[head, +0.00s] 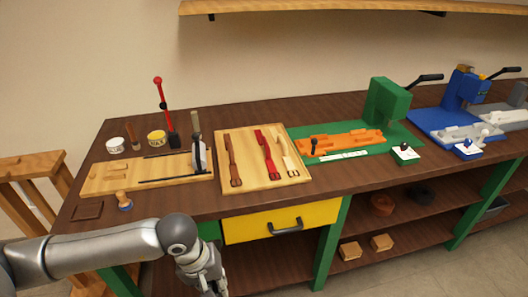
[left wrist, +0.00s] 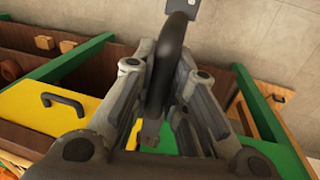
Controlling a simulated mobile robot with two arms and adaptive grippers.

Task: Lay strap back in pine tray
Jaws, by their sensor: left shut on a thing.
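A pine tray (head: 250,163) lies on the bench in the head view. It holds a brown strap (head: 231,160), a red strap (head: 267,157) and a cream strap (head: 288,153), side by side with buckles toward the front. My left gripper (head: 212,289) is low in front of the bench, below tray height, with its tips cut off by the frame edge. In the left wrist view my left gripper (left wrist: 170,58) is shut on a dark, curved strap (left wrist: 168,65). A grey square piece (left wrist: 187,7), perhaps its buckle, shows at the far end. My right gripper is out of view.
A pine board (head: 110,183) with slots and thin rods lies left of the tray, near tins and upright tools. A green press (head: 388,105) stands to the right. A yellow drawer (head: 282,220) with a dark handle is under the bench edge. Open shelves sit below.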

